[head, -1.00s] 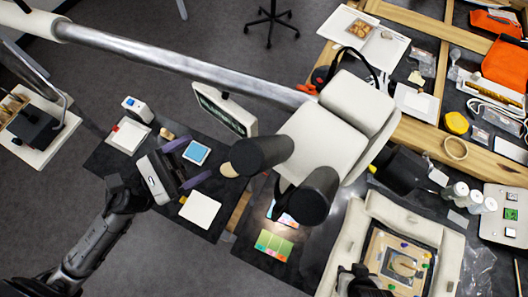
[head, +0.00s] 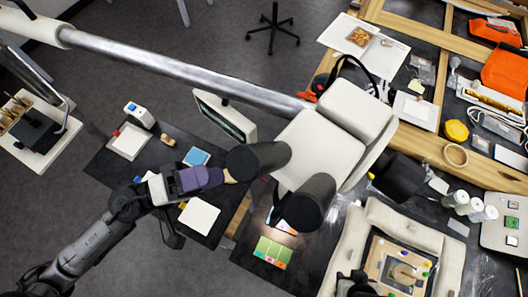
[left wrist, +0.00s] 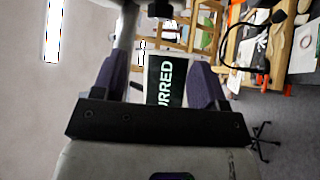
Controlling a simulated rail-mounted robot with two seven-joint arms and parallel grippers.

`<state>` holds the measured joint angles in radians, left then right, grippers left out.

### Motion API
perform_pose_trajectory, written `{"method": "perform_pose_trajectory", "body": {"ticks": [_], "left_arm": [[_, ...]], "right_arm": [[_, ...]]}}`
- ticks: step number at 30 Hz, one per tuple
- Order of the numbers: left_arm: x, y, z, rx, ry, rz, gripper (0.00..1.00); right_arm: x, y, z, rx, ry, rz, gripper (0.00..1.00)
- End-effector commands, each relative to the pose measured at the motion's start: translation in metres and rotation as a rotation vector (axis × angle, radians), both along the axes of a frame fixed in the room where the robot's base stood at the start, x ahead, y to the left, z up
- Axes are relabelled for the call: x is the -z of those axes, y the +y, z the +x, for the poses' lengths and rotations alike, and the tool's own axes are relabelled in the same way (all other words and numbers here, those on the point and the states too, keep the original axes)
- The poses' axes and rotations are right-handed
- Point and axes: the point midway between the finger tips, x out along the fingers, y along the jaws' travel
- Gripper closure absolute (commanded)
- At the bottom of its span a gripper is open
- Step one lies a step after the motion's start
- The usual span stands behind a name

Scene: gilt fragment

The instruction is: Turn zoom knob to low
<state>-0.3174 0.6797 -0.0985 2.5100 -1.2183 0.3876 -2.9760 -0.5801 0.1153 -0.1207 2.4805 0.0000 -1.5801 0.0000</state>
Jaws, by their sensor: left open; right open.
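A white microscope (head: 318,150) with two black cylindrical eyepieces hangs on a metal boom over the bench. A small beige knob (head: 230,178) shows at the lower left of the left eyepiece, mostly hidden by my gripper and the eyepiece. My left gripper (head: 222,176), with purple fingers, is at this knob, pointing right; contact cannot be told. In the left wrist view its fingers (left wrist: 158,85) are apart, with a dark screen (left wrist: 166,82) reading "URRED" beyond them. The screen (head: 222,115) stands behind the eyepieces in the head view. My right gripper (head: 355,284) is partly visible at the bottom edge.
A dark mat (head: 112,165) holds a white tray (head: 129,141), a blue pad (head: 197,157) and a white square (head: 199,216). A colour card (head: 272,252) lies below the eyepieces. A padded cream frame (head: 400,220) is at lower right. The boom (head: 190,70) crosses above.

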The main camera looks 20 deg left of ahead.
Motion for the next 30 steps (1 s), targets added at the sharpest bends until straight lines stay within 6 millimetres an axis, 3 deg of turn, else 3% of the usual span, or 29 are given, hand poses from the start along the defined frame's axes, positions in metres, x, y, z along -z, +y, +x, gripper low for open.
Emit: {"method": "perform_pose_trajectory", "body": {"ticks": [11,21,30], "left_arm": [[-0.008,-0.028,0.017,-0.001,-0.004,0.0,0.34],[-0.026,-0.07,0.043,-0.003,0.002,-0.004,0.34],[-0.029,-0.092,0.057,-0.002,0.003,-0.002,0.34]], "right_arm": [[0.004,-0.003,0.0,-0.006,0.0,-0.011,0.57],[-0.03,-0.002,0.0,-0.003,0.001,-0.007,0.57],[-0.044,-0.001,0.0,0.0,0.0,-0.002,0.57]]}}
